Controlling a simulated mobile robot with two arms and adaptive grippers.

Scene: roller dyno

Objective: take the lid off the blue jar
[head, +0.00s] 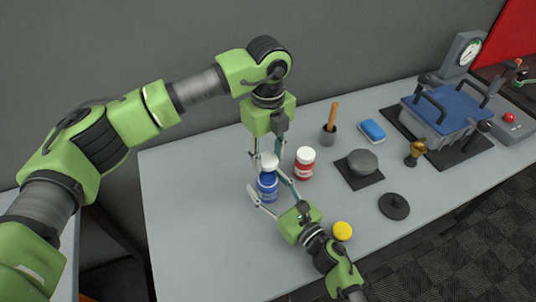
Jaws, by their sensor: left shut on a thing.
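The blue jar (268,187) stands on the grey table with a white label band. Its white lid (269,163) is right above the blue body; I cannot tell whether there is a gap between them. My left gripper (266,158) points down from above and is shut on the lid, with a finger on either side. My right gripper (265,181) reaches in from the lower right, low over the table. Its fingers lie on either side of the blue jar, and I cannot tell whether they touch it. The lower jar is partly hidden by a finger.
A red jar with a white lid (305,163) stands close to the right. A yellow round object (342,231) lies near my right wrist. A brush in a cup (329,129), blue block (372,131) and grey knob on a mat (362,162) stand further right. The table's left part is clear.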

